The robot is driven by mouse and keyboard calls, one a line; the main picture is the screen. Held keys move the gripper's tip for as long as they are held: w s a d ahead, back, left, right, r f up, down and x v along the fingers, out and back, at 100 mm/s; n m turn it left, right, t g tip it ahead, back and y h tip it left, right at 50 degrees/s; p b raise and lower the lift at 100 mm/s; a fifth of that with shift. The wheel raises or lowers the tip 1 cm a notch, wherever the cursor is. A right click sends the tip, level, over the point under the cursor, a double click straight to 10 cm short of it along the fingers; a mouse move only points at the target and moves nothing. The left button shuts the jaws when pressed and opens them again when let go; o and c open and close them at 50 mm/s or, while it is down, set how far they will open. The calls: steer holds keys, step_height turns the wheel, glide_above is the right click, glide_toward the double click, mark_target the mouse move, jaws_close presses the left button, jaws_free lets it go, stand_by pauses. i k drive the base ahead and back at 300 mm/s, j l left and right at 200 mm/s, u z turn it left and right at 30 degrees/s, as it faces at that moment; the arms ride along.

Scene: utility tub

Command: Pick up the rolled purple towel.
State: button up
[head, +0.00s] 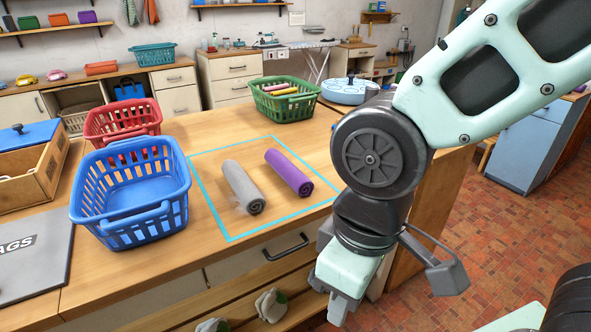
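The rolled purple towel (289,172) lies on the wooden counter inside a blue outlined square, toward its right side. A rolled grey towel (242,187) lies to its left, roughly parallel and apart from it. My gripper (338,312) hangs at the lower middle of the head view, in front of the counter's edge and nearer to me than the towels. It points down and is apart from both towels. Its fingertips are small and seen from behind, so I cannot tell whether they are open.
A blue basket (132,232) and a red basket (122,118) stand left of the towels. A green basket (284,101) with rolled items stands behind. A blue-lidded wooden box (40,185) and a grey board (36,250) are far left. The counter around the towels is clear.

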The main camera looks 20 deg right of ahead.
mark_target(298, 182)
steer(key=i+l+u, duration=0.2)
steer(key=i+l, duration=0.15)
steer(key=l, duration=0.25)
steer(key=i+l, duration=0.15)
steer(key=l, duration=0.2)
steer(key=i+l+u, duration=0.15)
steer(key=l, duration=0.15)
steer(key=i+l+u, duration=0.1)
steer(key=l, duration=0.25)
steer(key=i+l+u, duration=0.1)
steer(key=l, duration=0.25)
steer(key=i, duration=0.05)
